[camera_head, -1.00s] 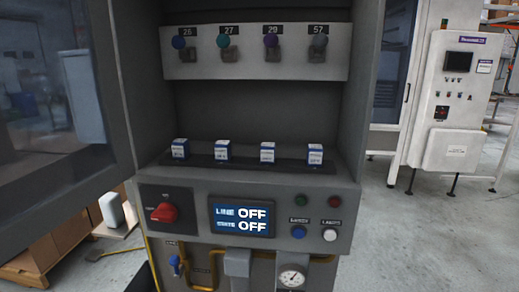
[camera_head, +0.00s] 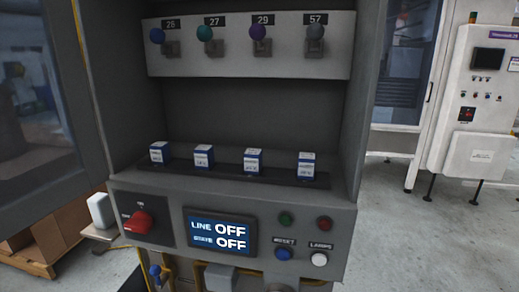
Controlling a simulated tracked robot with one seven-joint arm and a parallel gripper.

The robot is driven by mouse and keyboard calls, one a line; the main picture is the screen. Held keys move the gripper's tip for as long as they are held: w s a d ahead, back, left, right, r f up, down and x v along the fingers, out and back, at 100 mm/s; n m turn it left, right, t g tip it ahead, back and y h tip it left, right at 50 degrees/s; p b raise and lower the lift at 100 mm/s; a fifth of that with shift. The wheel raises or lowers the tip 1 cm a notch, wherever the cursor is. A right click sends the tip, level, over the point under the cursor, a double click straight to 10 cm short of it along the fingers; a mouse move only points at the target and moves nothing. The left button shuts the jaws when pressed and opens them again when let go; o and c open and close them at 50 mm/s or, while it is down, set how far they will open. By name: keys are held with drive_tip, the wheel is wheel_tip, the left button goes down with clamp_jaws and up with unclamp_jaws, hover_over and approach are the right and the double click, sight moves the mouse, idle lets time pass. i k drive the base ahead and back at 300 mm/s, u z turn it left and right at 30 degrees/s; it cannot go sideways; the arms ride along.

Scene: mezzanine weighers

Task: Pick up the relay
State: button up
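Several small blue-and-white blocks, which look like the relays, stand upright in a row on a dark strip (camera_head: 229,169) in the open cabinet. They are the leftmost block (camera_head: 159,153), the second block (camera_head: 203,156), the third block (camera_head: 252,161) and the rightmost block (camera_head: 306,166). The frames do not show which one the task means. My gripper is not in view.
Above, a grey panel (camera_head: 185,63) carries levers with coloured knobs, labelled 26, 27, 29 and 57. Below are a red rotary switch (camera_head: 139,222), a screen (camera_head: 220,233) reading OFF twice, and buttons. The open door (camera_head: 40,110) stands left. Floor (camera_head: 400,240) is clear at right.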

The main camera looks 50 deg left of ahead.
sight(203, 155)
drive_tip(key=z, duration=0.1)
drive_tip(key=i, duration=1.35)
drive_tip(key=u, duration=2.45)
drive_tip(key=i, duration=0.2)
drive_tip(key=u, duration=2.1)
drive_tip(key=k, duration=0.6)
drive_tip(key=u, duration=0.2)
drive_tip(key=i, duration=0.4)
drive_tip(key=u, duration=0.35)
